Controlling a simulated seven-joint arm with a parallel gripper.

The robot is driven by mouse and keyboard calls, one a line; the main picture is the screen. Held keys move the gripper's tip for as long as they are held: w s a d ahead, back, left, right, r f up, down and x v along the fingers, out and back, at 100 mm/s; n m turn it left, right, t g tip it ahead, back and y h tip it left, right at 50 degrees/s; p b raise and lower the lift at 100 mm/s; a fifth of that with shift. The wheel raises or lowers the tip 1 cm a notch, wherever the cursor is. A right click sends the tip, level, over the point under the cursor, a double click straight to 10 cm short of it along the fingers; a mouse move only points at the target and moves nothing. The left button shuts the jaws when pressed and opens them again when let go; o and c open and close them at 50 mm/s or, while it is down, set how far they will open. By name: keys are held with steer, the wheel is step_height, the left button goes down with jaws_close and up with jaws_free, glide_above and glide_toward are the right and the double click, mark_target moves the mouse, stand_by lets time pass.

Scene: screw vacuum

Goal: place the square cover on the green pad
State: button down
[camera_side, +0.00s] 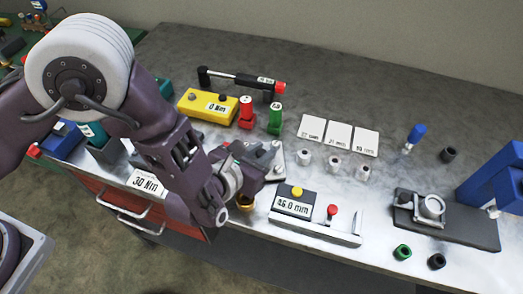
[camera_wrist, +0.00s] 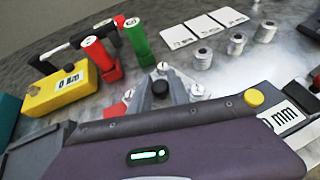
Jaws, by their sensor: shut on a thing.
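I cannot make out a square cover or a green pad in either view.
Red (camera_side: 246,112) and green (camera_side: 275,119) drivers and a yellow 0 Nm box (camera_side: 207,107) stand behind. Bench farther right is partly clear.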

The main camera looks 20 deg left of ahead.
steer(key=c, duration=1.2)
jaws_free()
steer(key=shift+f, duration=0.1)
steer(key=shift+c, duration=0.2)
